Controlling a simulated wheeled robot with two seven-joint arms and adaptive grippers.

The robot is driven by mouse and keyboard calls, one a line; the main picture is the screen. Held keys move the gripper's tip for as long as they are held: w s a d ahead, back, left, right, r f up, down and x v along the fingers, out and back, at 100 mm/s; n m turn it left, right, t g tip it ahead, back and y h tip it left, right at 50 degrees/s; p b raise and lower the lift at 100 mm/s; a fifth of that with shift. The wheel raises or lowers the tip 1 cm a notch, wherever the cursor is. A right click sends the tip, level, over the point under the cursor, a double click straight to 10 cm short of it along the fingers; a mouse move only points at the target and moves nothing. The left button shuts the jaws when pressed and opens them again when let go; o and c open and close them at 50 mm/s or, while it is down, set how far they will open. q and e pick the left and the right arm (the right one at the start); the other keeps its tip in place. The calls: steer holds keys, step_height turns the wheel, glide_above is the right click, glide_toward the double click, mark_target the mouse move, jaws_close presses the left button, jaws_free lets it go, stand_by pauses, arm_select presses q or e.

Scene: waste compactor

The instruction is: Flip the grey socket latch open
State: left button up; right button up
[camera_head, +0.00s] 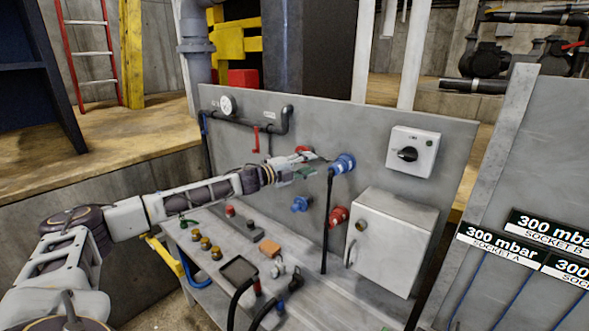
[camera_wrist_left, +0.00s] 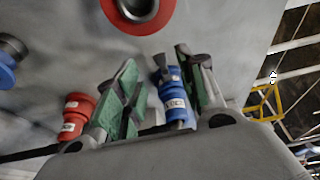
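A blue socket connector (camera_head: 343,163) is mounted on the grey panel, with a black cable hanging below it. In the left wrist view a blue labelled connector (camera_wrist_left: 173,101) shows between the fingers, with a small grey piece at its upper end that may be the latch; whether that is open or closed I cannot tell. My left gripper (camera_head: 311,170) is just left of the blue socket. In the wrist view its green-padded fingers (camera_wrist_left: 158,82) are apart, with no visible grip on the connector. My right gripper is not in view.
Red (camera_head: 339,216) and blue (camera_head: 301,204) connectors sit lower on the panel (camera_head: 365,118). A grey cabinet (camera_head: 392,243) and a switch box (camera_head: 413,151) are to the right. Buttons, an orange block (camera_head: 270,248) and cables crowd the console below.

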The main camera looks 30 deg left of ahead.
arm_select(q)
steer(key=shift+v, duration=2.35)
steer(key=shift+s, duration=0.15)
